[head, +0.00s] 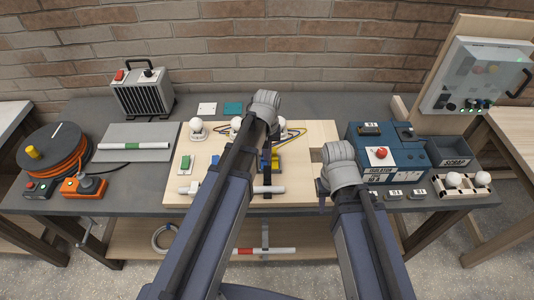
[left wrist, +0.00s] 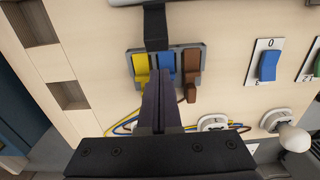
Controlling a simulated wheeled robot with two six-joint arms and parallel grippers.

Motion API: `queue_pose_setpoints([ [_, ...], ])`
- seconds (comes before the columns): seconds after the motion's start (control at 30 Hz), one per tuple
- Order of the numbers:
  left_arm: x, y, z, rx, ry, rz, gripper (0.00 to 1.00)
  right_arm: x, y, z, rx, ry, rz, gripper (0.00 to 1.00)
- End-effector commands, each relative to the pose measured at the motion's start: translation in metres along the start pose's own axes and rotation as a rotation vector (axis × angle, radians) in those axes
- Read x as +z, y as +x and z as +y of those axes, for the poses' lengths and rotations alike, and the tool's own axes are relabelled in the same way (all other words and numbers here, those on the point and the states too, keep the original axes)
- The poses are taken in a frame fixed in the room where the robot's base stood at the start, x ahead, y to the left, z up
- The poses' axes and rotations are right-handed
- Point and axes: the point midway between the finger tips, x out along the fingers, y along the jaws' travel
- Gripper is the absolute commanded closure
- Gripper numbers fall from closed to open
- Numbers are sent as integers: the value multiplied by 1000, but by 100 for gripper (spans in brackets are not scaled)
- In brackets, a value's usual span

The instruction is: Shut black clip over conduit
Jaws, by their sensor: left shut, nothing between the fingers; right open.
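The white conduit (head: 232,190) lies across the front of the pale board. In the left wrist view its edge (left wrist: 127,3) shows at the top. The black clip (head: 267,172) is at the conduit, and its strap appears raised. In the left wrist view the strap (left wrist: 155,28) runs from the conduit toward the coloured levers; its hinge is not clear. My left gripper (left wrist: 160,115) is shut and empty over the board, its tips pointing toward the levers and apart from the strap in that picture.
The pale board (head: 310,135) carries a block with yellow, blue and brown levers (left wrist: 165,63), a blue switch (left wrist: 268,65), a green switch (head: 186,161) and white lampholders. A blue isolator box (head: 400,178) stands at the right. My left arm covers the board's middle.

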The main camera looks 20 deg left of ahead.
Motion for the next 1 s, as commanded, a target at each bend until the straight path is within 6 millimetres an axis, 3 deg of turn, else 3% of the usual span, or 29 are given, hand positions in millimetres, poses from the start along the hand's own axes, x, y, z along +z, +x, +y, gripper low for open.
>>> queue_pose_setpoints([
  [1.0, 45, 0, 0, 0, 1, -2, 100, 0, 0, 0, 0, 0, 0, 59],
])
